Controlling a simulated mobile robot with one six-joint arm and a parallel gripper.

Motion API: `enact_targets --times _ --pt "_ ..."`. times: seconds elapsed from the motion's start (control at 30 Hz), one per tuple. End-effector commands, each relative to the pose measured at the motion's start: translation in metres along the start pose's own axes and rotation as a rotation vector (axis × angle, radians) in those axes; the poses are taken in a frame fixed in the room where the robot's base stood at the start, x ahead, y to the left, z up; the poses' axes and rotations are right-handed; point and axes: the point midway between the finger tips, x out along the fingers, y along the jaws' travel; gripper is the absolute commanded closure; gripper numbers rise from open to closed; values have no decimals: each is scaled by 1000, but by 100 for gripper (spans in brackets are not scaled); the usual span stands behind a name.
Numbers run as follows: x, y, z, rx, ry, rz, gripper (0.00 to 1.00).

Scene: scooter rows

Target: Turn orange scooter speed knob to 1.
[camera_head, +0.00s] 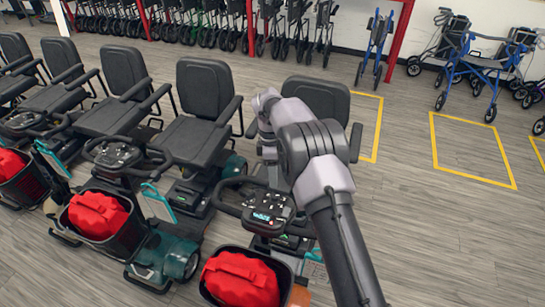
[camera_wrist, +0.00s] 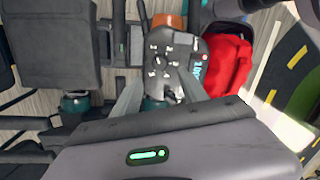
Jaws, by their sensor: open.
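The orange scooter is the rightmost one, with a small orange body part (camera_head: 300,296) showing at the bottom of the head view. Its dark control console (camera_head: 268,208) has a lit cyan display. In the wrist view the console (camera_wrist: 180,52) fills the upper middle, with a dark knob (camera_wrist: 157,61) ringed by small white marks. The knob's exact setting is too small to read. My gripper (camera_wrist: 160,80) is open, its two grey fingers apart over the console's lower part, and holds nothing.
A red bag (camera_head: 240,279) sits in the scooter's front basket; its dark seat (camera_head: 316,98) is partly behind my arm. Another scooter (camera_head: 118,155) stands close on the left.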

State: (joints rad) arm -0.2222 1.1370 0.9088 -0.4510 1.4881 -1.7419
Motion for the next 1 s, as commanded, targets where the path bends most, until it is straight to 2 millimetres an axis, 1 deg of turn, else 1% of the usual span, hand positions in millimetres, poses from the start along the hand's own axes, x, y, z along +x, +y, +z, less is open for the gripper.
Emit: enact_targets --times 0.03,0.1,0.2,0.3,0.4,0.8,0.87,0.93,0.97,1.0 --pt "-20 0 0 1 1 2 49" --pt "-41 0 0 0 1 2 49" --pt "-64 0 0 0 1 1 49" --pt "-78 0 0 -1 -1 1 49" --pt "-84 0 0 0 0 -1 49" --pt "-84 0 0 0 0 -1 49" --pt "-87 0 1 10 2 4 49" --pt "-101 -5 7 75 17 26 49" --pt "-112 -10 11 124 31 43 49" --pt "-129 -20 19 213 53 69 49"
